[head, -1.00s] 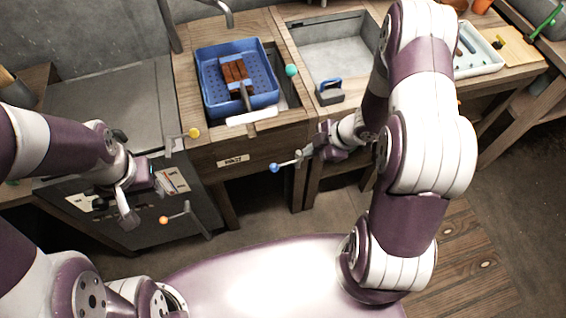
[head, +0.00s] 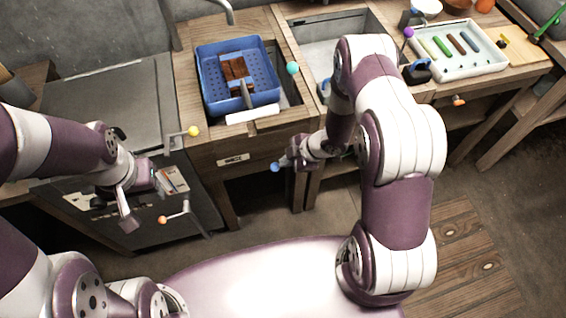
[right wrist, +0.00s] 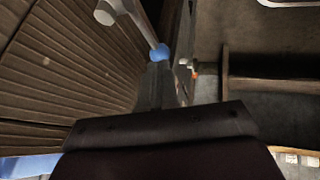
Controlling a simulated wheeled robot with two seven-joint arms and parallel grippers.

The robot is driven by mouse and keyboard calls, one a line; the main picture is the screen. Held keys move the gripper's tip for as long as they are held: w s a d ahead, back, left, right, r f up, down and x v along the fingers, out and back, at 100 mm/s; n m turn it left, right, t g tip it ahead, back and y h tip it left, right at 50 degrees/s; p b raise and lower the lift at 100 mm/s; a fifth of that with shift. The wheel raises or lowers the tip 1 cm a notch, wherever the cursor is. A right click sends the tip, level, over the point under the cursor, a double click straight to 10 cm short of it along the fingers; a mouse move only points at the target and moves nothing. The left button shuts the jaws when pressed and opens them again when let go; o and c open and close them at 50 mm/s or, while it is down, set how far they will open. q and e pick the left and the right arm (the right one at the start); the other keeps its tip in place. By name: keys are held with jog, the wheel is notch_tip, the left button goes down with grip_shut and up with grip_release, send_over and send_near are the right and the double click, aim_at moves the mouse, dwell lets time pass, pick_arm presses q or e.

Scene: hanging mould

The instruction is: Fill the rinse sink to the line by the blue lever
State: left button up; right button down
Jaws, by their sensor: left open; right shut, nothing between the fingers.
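The blue lever's round knob (head: 275,167) sticks out low at the front of the wooden sink bench; most of its rod is hidden by my right gripper in the head view. In the right wrist view the blue knob (right wrist: 159,53) and pale rod (right wrist: 140,22) show close ahead. My right gripper (head: 287,161) is shut and empty, right beside the knob; contact cannot be told. A sink holds a blue basket (head: 212,98) under a tap (head: 226,12). A second grey basin (head: 318,55) is partly covered by my arm. The line and water level cannot be made out. My left gripper (head: 138,200) is open and empty.
Other levers have a yellow knob (head: 194,131) and an orange knob (head: 162,219) at the left. A teal ball (head: 293,68) sits by the basket. A white tray (head: 480,68) with coloured sticks stands at the right. Floor in front of the bench is clear.

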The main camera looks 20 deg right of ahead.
jog(key=shift+x, duration=1.25)
pick_arm(q)
jog(key=shift+f, duration=0.1)
